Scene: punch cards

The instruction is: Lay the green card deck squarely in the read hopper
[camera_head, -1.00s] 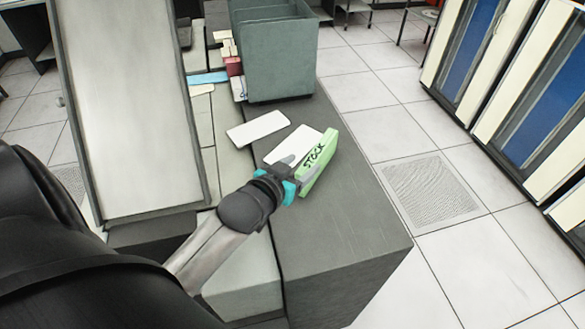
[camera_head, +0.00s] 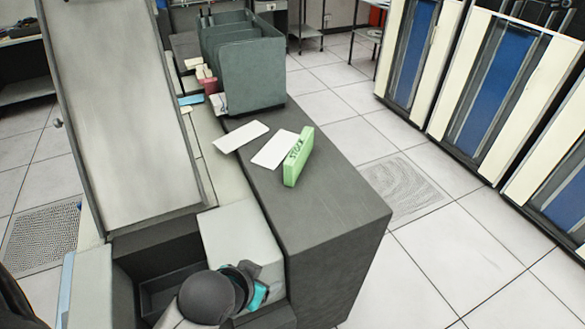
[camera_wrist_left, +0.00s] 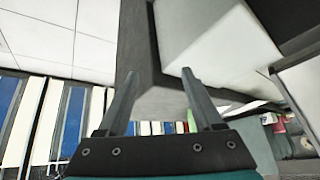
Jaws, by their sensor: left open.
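The green card deck (camera_head: 298,157), marked STOCK, stands on a narrow side on the dark cabinet top (camera_head: 315,205), beside two white cards. My left gripper (camera_head: 255,288) is low in the head view, in front of the pale block, well apart from the deck. In the left wrist view its two fingers (camera_wrist_left: 160,82) are spread with nothing between them. An open dark recess (camera_head: 170,290) lies below the sloping panel; I cannot tell for certain whether it is the read hopper. My right gripper is not in view.
White cards (camera_head: 241,137) (camera_head: 274,149) lie beside the deck. A grey-green bin (camera_head: 243,68) stands at the cabinet's far end. A large sloping panel (camera_head: 115,110) rises at the left. The near cabinet top is clear. A pale block (camera_head: 238,240) adjoins the cabinet.

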